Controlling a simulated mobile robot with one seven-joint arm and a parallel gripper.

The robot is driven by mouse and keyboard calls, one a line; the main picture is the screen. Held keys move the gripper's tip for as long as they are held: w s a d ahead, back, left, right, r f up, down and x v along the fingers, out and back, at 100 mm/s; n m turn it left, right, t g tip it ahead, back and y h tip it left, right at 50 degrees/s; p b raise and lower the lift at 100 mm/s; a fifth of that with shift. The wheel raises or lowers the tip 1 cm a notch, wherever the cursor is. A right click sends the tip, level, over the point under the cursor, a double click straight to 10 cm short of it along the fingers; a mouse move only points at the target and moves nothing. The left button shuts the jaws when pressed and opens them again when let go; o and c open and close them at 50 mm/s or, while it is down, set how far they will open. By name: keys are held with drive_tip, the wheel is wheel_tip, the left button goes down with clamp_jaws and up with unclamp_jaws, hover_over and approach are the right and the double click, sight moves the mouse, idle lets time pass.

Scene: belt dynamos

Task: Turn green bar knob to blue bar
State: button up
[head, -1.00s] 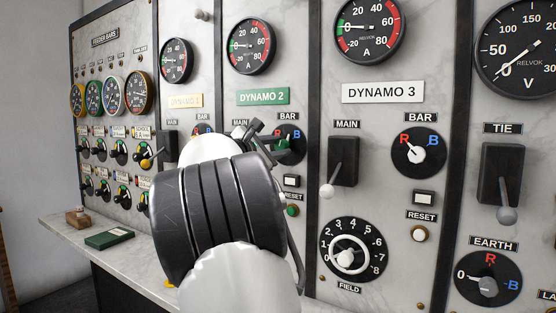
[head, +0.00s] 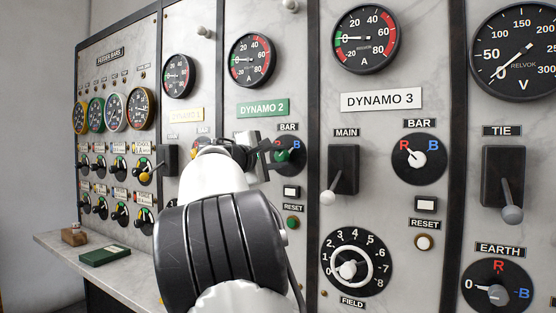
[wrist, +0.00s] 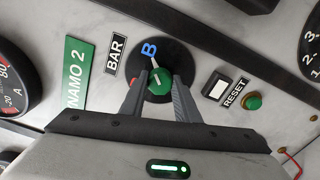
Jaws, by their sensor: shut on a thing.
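The green bar knob (wrist: 158,83) sits on a black round dial (wrist: 172,57) beside the green DYNAMO 2 plate (wrist: 78,72). In the wrist view its white pointer is directed towards the blue B (wrist: 149,49). My gripper (wrist: 159,78) is shut on the knob, one finger on each side. The left finger largely hides the red R side of the dial. In the head view, my gripper (head: 270,152) reaches the DYNAMO 2 dial from the left, with the green knob (head: 282,156) partly covered and the blue B (head: 297,145) visible.
A reset button (wrist: 253,101) and a white indicator (wrist: 217,87) are close to the dial. DYNAMO 3's main lever (head: 342,172) and bar knob (head: 417,159) stand to the right. A ledge (head: 125,277) with a green book (head: 105,256) lies at lower left.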

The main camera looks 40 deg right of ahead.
drive_tip(key=o, duration=1.1)
drive_tip(key=shift+c, duration=0.2)
drive_tip(key=shift+a, duration=0.1)
drive_tip(key=b+v, duration=0.1)
drive_tip(key=v, duration=1.6)
drive_tip(key=shift+s+a+f, duration=0.1)
drive_tip(key=shift+s, duration=0.05)
